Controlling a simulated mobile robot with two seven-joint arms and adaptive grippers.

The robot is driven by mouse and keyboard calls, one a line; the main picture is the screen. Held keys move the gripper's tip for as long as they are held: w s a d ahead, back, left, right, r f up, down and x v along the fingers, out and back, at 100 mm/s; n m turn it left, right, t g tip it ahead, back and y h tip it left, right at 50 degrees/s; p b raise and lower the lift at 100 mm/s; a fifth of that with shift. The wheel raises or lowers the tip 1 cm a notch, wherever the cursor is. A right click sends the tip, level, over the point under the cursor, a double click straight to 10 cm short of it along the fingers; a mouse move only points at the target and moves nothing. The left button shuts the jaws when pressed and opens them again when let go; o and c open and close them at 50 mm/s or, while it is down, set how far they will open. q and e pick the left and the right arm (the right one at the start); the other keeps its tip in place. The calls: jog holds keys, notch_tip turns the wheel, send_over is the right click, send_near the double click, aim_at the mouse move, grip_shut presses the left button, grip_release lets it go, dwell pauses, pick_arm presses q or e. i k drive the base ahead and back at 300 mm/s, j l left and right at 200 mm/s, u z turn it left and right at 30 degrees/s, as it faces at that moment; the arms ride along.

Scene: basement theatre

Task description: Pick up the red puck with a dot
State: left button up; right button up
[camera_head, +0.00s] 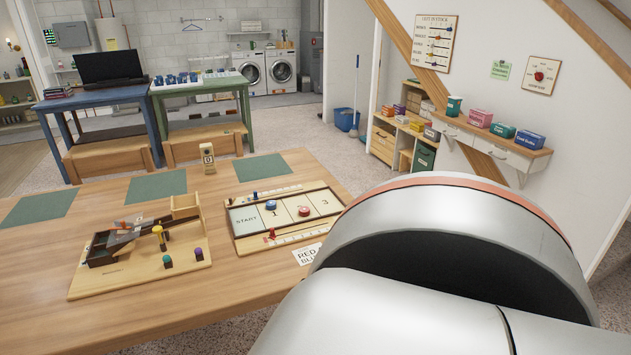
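A red peg (271,233) stands on the near side strip of the board, and a blue peg (255,196) stands on the far strip. Neither of my grippers is in view. A large white part of my arm fills the lower right and hides the table's right end.
A wooden ramp toy (135,274) stands left of the board on the table (180,322). A shelf (487,133) holds boxes on the right wall.

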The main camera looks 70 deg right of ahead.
aim_at(304, 211)
jog(key=z, duration=1.95)
